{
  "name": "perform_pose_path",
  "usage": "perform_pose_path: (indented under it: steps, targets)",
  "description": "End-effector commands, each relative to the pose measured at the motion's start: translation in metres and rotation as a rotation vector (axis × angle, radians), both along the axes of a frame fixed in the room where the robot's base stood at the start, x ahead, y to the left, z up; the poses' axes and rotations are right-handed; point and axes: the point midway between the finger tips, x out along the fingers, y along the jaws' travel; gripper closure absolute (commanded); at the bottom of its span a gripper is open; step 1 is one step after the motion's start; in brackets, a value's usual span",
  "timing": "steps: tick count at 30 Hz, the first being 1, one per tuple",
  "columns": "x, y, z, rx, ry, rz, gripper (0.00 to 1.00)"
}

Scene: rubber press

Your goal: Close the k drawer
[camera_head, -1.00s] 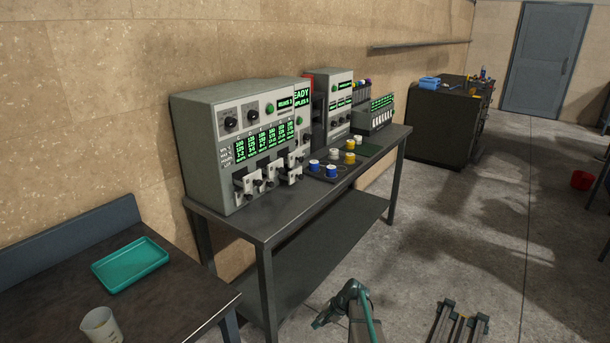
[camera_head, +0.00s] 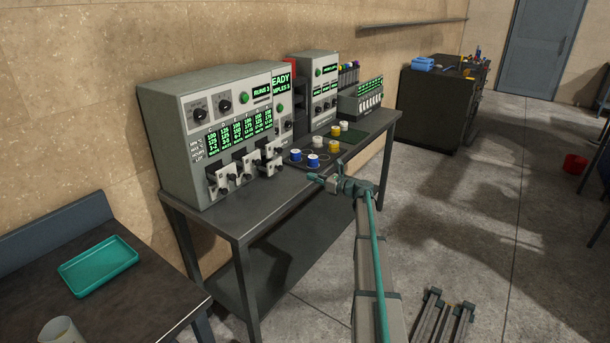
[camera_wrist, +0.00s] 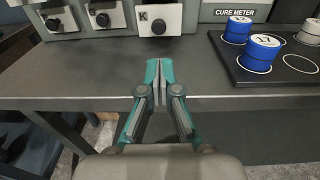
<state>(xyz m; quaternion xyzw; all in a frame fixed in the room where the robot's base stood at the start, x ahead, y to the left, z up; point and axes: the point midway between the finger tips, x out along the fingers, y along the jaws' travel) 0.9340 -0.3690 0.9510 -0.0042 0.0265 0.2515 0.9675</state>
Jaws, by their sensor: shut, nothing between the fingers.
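The k drawer (camera_wrist: 160,19) has a white front with a black K label and a black knob. In the wrist view it is at the top middle, and its front stands out from the grey machine over the bench. In the head view it seems to be the right-hand one of the white drawers (camera_head: 272,161), too small to read. My gripper (camera_wrist: 159,68) has teal fingers, shut and empty. It points at the k drawer from over the bench's front edge, with a gap between fingertips and knob. In the head view my gripper (camera_head: 314,179) is in front of the bench.
Other white drawers (camera_wrist: 104,15) with knobs sit left of the k drawer. A dark tray (camera_wrist: 234,68) with blue and white pots lies right of my fingers. The bench top (camera_wrist: 85,75) before the drawers is bare. A teal tray (camera_head: 98,268) lies on the left table.

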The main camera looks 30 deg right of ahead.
Motion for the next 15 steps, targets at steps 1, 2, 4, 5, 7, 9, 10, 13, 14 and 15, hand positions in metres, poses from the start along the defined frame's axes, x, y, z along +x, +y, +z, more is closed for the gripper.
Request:
perform_pose_path:
  steps: [1,2,4,5,7,9,10,13,14,15]
  targets:
    - [0.008,0.004,0.001,-0.001,0.0,0.002,1.0]
    - [0.012,0.006,0.001,-0.001,0.0,0.002,1.0]
    - [0.023,0.012,0.001,-0.002,0.0,0.002,1.0]
    - [0.028,0.014,0.001,-0.002,0.0,0.003,1.0]
    - [0.04,0.021,0.001,-0.003,-0.001,0.003,1.0]
    - [0.052,0.028,0.0,-0.002,-0.001,0.003,1.0]
    - [0.057,0.031,0.0,-0.002,-0.001,0.003,1.0]
    - [0.074,0.04,-0.002,-0.002,0.0,0.002,1.0]
    - [0.078,0.043,-0.002,-0.003,-0.001,0.002,1.0]
    - [0.084,0.046,-0.003,-0.003,-0.001,0.002,1.0]
